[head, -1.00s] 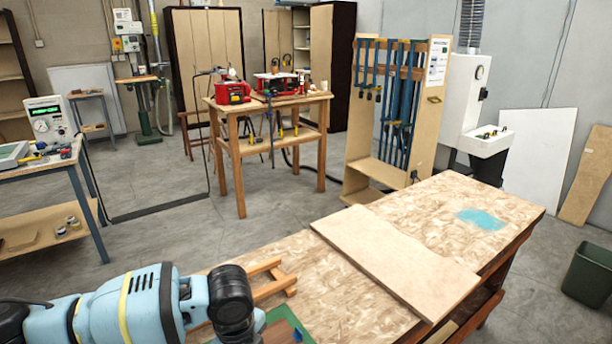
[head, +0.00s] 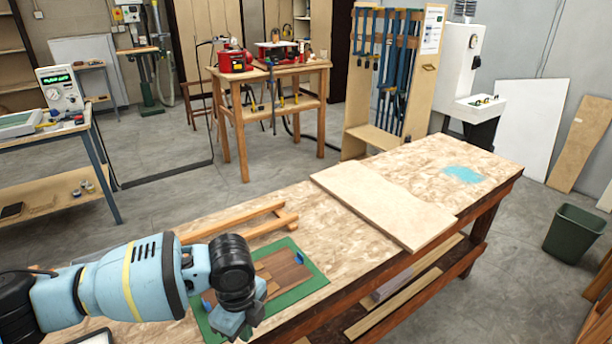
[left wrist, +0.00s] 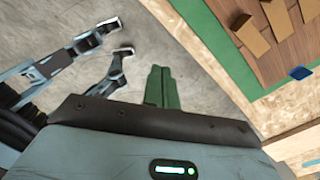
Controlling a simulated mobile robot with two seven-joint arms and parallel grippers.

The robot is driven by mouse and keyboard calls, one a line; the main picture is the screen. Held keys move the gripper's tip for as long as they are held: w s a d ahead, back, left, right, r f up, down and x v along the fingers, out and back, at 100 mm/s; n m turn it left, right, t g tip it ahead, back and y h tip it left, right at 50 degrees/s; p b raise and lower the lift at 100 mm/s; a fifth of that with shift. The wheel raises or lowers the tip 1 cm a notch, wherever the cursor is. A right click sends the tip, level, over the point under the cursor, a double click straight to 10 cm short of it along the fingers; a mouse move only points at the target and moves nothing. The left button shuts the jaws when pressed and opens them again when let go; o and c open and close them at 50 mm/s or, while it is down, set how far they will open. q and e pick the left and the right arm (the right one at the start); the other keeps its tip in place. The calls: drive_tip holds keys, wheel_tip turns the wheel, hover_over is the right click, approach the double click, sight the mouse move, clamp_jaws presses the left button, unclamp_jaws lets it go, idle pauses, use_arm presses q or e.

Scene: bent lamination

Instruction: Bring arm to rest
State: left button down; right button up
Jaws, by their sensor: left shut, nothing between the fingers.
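My left arm comes in from the left over the near end of the workbench (head: 340,235). My left gripper (head: 236,326) hangs at the bench's near edge in the head view, by the corner of a green mat (head: 312,272). In the left wrist view its green fingers (left wrist: 160,88) are together, with nothing between them, above grey floor beside the bench. My right gripper does not show in the head view, and I cannot identify it in the left wrist view.
On the mat lie brown wooden strips (head: 284,268) and small blue pieces. A wooden frame (head: 265,222) and a pale board (head: 385,205) lie on the bench. A clamp rack (head: 395,75) and a dark bin (head: 573,233) stand beyond.

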use_arm(q)
drive_tip(key=s+d+f+n+t+h, duration=0.2)
drive_tip(key=s+d+f+n+h, duration=0.15)
drive_tip(key=d, duration=0.35)
drive_tip(key=s+d+f+n+t+h, duration=0.1)
drive_tip(key=s+d+f+n+h, duration=0.1)
drive_tip(key=d+f+n+h, duration=0.4)
drive_tip(key=s+a+f+n+t+y, duration=0.2)
drive_tip(key=s+a+f+n, duration=0.1)
drive_tip(key=s+a, duration=0.2)
drive_tip(key=s+a+f+n+t+y, duration=0.2)
drive_tip(key=s+a+f+n+y, duration=0.1)
drive_tip(key=a, duration=0.6)
drive_tip(key=s+a+f+n+t+y, duration=0.2)
drive_tip(key=s+a+f+n, duration=0.2)
drive_tip(key=a, duration=0.4)
drive_tip(key=s+n, duration=0.1)
drive_tip(key=s, duration=0.1)
drive_tip(key=shift+s+t+y, duration=0.3)
drive_tip(key=shift+s+y, duration=0.05)
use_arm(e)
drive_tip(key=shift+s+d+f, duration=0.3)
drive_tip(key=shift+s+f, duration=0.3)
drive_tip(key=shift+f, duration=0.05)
use_arm(q)
drive_tip(key=shift+n, duration=0.25)
